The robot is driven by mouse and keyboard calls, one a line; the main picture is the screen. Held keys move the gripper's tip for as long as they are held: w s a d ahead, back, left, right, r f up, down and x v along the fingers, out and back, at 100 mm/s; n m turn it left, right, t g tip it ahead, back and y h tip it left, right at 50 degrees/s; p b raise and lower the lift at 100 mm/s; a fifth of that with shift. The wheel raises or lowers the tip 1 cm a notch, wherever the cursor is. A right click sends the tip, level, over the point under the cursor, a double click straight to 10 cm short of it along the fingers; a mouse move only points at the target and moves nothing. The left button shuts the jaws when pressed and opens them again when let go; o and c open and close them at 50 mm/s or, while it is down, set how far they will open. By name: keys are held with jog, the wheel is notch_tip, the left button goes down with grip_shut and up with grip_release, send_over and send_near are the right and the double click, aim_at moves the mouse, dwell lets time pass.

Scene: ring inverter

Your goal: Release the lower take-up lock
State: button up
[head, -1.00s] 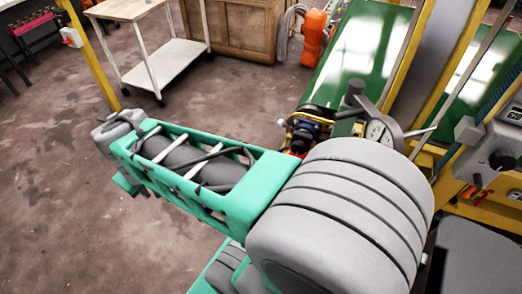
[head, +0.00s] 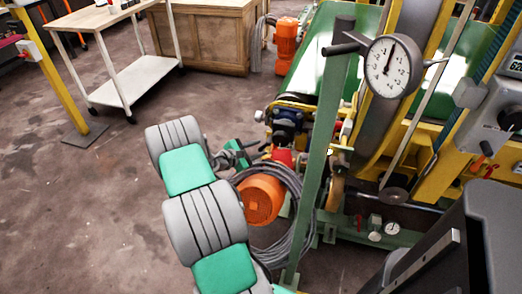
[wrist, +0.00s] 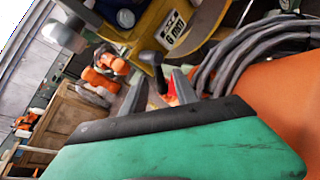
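I cannot tell for certain which part is the lower take-up lock. In the wrist view, a dark rounded lever handle (wrist: 152,60) stands on a yellow machine part, just beyond and between my two grey fingertips. My gripper (wrist: 160,85) is open, its fingers apart with no object visibly held. In the head view my gripper (head: 258,152) reaches right from behind my arm, near a red part (head: 282,157) below the blue machine unit (head: 288,122). Its fingertips are small there, and contact is unclear. Another dark handle (head: 342,48) sits high on the green post (head: 325,150).
A dial gauge (head: 392,66) is beside the post. An orange motor (head: 261,200) and coiled grey hose (head: 300,205) lie close right of my arm. A white cart (head: 140,70) and wooden cabinet (head: 207,35) stand behind. Floor at left is clear.

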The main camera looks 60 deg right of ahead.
jog(key=shift+x, duration=1)
grip_shut()
